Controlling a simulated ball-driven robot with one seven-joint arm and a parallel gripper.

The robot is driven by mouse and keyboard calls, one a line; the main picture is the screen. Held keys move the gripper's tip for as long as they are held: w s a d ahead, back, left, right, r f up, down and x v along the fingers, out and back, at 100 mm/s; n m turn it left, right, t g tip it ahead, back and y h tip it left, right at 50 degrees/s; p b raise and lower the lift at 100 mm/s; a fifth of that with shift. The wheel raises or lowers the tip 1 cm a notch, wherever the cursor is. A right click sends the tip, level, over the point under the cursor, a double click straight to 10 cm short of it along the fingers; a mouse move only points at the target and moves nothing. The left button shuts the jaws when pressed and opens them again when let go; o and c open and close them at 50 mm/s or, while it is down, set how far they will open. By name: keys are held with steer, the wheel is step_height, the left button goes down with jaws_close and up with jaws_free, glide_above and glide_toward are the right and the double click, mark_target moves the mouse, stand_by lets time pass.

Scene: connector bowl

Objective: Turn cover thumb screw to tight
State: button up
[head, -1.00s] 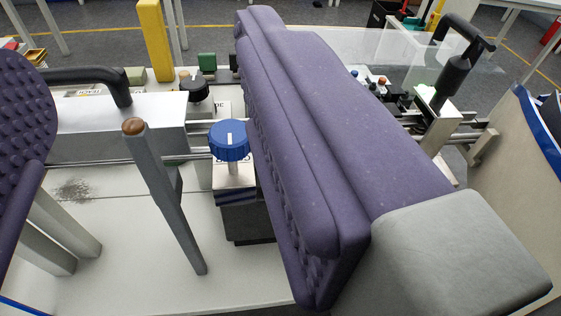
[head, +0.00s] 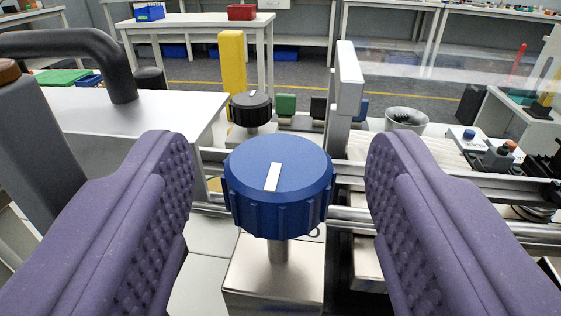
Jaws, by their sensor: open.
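The thumb screw is a large blue ribbed knob (head: 278,205) with a white mark on its top. It stands upright on a metal stem above a silver block (head: 262,285), near the middle of the head view. The white mark points nearly straight up the picture, tilted slightly right. My gripper (head: 278,175) is open, with one purple padded finger on each side of the knob. Gaps show between the knob and both fingers, so neither touches it. The lower parts of the fingers run out of view.
A black knob (head: 250,108) and a yellow post (head: 232,70) stand behind. A white cover with a dark handle (head: 75,45) is at left, next to a grey lever (head: 40,150). Metal rails (head: 360,215) run behind the blue knob. A grey upright plate (head: 346,90) stands behind right.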

steer(key=shift+c, duration=0.2)
steer(key=c, duration=1)
steer(key=shift+a, duration=0.1)
steer(key=m+h, duration=0.1)
steer(key=h, duration=0.1)
steer(key=a+m+g+h, duration=0.1)
steer(key=m+h, duration=0.1)
steer(key=shift+w+h+p, duration=0.1)
steer(key=shift+h+p, duration=0.25)
steer(key=shift+h, duration=0.05)
steer(key=m+g+h+p, duration=0.2)
steer(key=h+p, duration=0.2)
steer(key=shift+w+r+m, duration=0.1)
steer(key=shift+m, duration=0.3)
